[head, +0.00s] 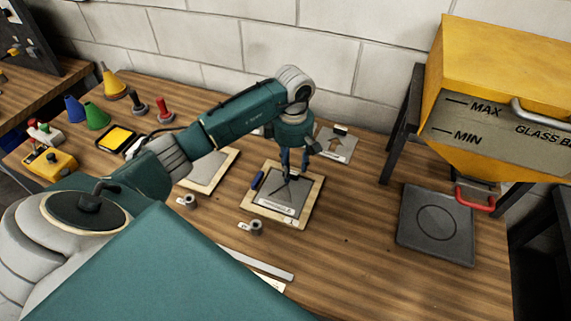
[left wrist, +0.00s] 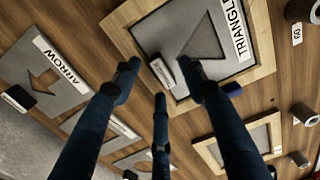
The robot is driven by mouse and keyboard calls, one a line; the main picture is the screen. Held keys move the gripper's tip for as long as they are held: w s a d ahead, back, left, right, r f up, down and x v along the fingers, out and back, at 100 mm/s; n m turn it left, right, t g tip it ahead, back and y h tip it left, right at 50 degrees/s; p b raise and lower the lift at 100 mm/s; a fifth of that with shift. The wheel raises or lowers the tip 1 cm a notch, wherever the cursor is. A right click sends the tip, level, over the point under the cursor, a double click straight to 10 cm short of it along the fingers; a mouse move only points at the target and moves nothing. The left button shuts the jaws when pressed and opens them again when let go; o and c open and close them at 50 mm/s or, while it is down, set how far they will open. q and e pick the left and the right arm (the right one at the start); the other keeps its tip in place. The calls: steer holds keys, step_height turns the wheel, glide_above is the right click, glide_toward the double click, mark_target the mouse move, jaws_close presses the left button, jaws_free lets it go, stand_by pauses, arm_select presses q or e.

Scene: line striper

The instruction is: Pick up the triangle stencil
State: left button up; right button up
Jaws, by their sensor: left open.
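The triangle stencil (head: 274,194) is a grey plate with a triangular cutout, lying in a light wooden frame (head: 284,219) in the middle of the table. In the left wrist view the stencil (left wrist: 160,36) bears a TRIANGLE label and a small block-like handle (left wrist: 162,72) near one edge. My left gripper (head: 293,168) points down over the far part of the stencil. In the left wrist view its fingers (left wrist: 160,84) are spread around the handle, with nothing between them held. Whether the fingertips touch the plate I cannot tell. My right gripper is not in view.
The arrow stencil (head: 337,146) lies behind, near the wall. Another wooden frame (head: 210,171) lies to the left. A yellow hopper (head: 503,70) stands at the right above a dark tray (head: 437,226). Coloured cones (head: 96,116) stand at the back left. A small cylinder (head: 256,227) stands in front.

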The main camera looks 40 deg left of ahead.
arm_select(q)
steer(key=shift+f, duration=0.35)
jaws_close()
steer(key=shift+r, duration=0.1)
